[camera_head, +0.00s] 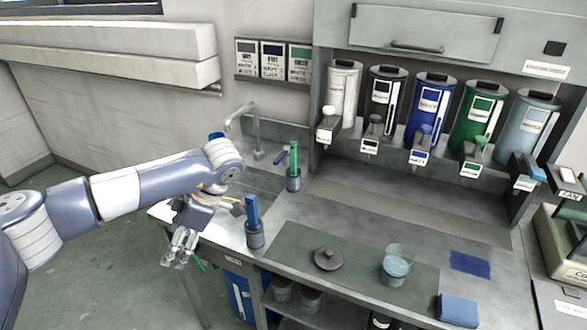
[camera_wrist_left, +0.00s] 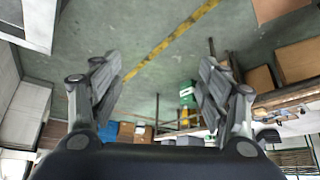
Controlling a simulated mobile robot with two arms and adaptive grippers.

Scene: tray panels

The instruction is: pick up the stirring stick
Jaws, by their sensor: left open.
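My left gripper (camera_head: 180,250) hangs off the counter's front left edge in the head view. In the left wrist view it (camera_wrist_left: 155,95) is open, with nothing between its fingers. To its right, a blue upright piece (camera_head: 252,210) stands in a small grey cup (camera_head: 255,238) on the counter. Farther back, a green upright piece (camera_head: 293,156) stands in another grey cup (camera_head: 293,181). I cannot tell which of these, if either, is the stirring stick. My right gripper is not in view.
A dark mat (camera_head: 300,247) holds a round grey lid (camera_head: 328,259) and a glass beaker (camera_head: 397,265). A sink tap (camera_head: 256,130) stands behind my left arm. Blue cloths (camera_head: 470,263) lie at the right. Several coloured dispensers (camera_head: 430,105) line the back.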

